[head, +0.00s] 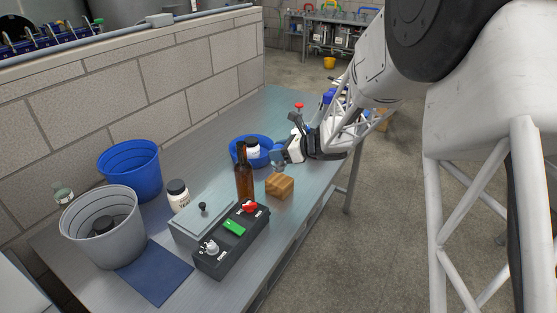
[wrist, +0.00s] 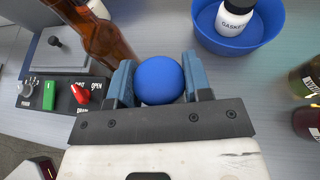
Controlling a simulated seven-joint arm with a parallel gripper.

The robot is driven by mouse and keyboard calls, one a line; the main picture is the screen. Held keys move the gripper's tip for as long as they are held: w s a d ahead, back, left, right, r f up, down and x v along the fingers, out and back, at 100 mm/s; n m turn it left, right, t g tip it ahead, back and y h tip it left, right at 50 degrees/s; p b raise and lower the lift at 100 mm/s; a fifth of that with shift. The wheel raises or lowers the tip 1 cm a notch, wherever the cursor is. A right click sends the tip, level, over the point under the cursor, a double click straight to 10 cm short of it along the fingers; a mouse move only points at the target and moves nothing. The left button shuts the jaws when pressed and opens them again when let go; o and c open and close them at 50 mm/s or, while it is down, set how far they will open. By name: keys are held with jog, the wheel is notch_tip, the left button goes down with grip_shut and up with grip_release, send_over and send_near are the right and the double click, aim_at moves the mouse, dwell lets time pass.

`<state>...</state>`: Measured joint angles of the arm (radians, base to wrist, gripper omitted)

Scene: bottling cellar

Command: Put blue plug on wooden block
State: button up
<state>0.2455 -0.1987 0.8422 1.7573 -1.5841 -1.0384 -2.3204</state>
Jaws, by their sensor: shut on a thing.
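The blue plug (wrist: 159,80) shows in the wrist view as a rounded blue top between the two fingers of my gripper (wrist: 160,84). The fingers are shut on it, one on each side. In the head view my gripper (head: 279,157) hangs above the wooden block (head: 279,187), which stands on the metal table beside the brown bottle. The plug is too small to make out clearly there. The block is not visible in the wrist view, so I cannot tell the exact gap between plug and block.
The brown bottle (head: 245,177) stands close left of the block. A black control box (head: 229,258) with knobs is in front. A blue bowl (head: 237,153) holding a white jar (wrist: 235,14) is behind. Dark bottles (wrist: 310,122) stand right in the wrist view.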

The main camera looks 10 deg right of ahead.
jog(key=shift+f, duration=1.75)
jog(key=shift+f, duration=0.2)
jog(key=o, duration=1)
jog(key=shift+r, duration=0.1)
jog(key=shift+r, duration=0.1)
jog(key=shift+v, duration=6)
